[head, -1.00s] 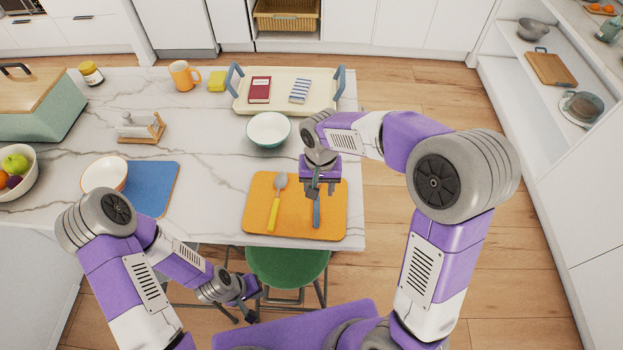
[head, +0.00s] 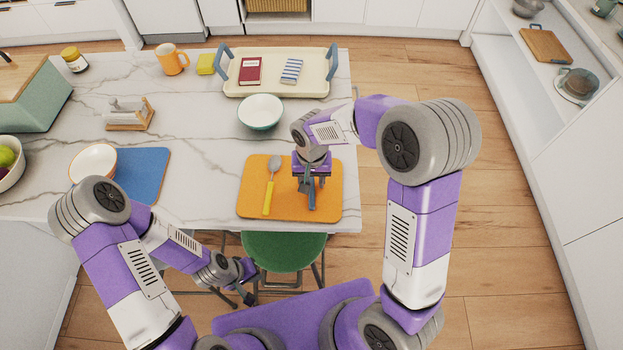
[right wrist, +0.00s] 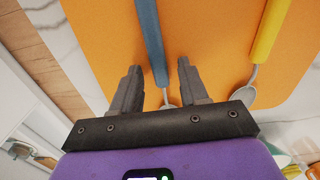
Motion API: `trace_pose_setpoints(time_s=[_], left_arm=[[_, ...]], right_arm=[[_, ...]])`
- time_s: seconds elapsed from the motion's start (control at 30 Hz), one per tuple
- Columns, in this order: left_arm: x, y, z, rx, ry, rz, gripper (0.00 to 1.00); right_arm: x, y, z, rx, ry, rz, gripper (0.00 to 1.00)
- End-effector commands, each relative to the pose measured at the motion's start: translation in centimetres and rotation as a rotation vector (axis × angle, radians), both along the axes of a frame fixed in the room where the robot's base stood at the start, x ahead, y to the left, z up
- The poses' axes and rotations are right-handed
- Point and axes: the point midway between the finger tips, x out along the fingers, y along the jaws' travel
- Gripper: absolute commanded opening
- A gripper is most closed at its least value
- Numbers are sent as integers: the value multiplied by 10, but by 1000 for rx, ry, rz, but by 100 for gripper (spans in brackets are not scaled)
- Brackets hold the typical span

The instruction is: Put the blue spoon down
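The blue spoon (head: 312,200) lies on the orange mat (head: 331,206), to the right of a yellow-handled spoon (head: 268,197). In the right wrist view the blue handle (right wrist: 149,38) runs between my right fingers, and part of its bowl shows at the gripper body. My right gripper (right wrist: 158,88) is open, with a gap on each side of the handle. In the head view my right gripper (head: 310,183) is low over the mat and hides the spoon's upper part. My left gripper (head: 250,283) is open and empty, in front of the table beside the green stool.
A white-and-teal bowl (head: 260,112) and a cream tray (head: 304,87) with a red book and a striped cloth stand behind the mat. A blue mat (head: 150,178) with a bowl (head: 93,163) is to the left. The green stool (head: 284,251) stands by the front edge.

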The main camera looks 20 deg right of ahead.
Motion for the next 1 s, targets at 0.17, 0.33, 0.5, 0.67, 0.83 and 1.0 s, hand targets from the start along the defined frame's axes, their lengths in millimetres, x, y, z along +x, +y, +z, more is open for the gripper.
trace_pose_setpoints(time_s=[0.17,0.33,0.5,0.67,0.83,1.0], left_arm=[[0,0,0,0,0,0,0],[0,0,0,0,0,0,0],[0,0,0,0,0,0,0],[0,0,2,0,0,0,0],[0,0,9,0,0,0,0],[0,0,15,0,0,0,0]], right_arm=[[0,0,0,0,0,0,15],[0,0,0,0,0,0,0],[0,0,0,0,0,0,0],[1,0,10,0,-2,0,0],[1,0,42,2,-6,1,0],[1,1,76,2,-5,1,0]])
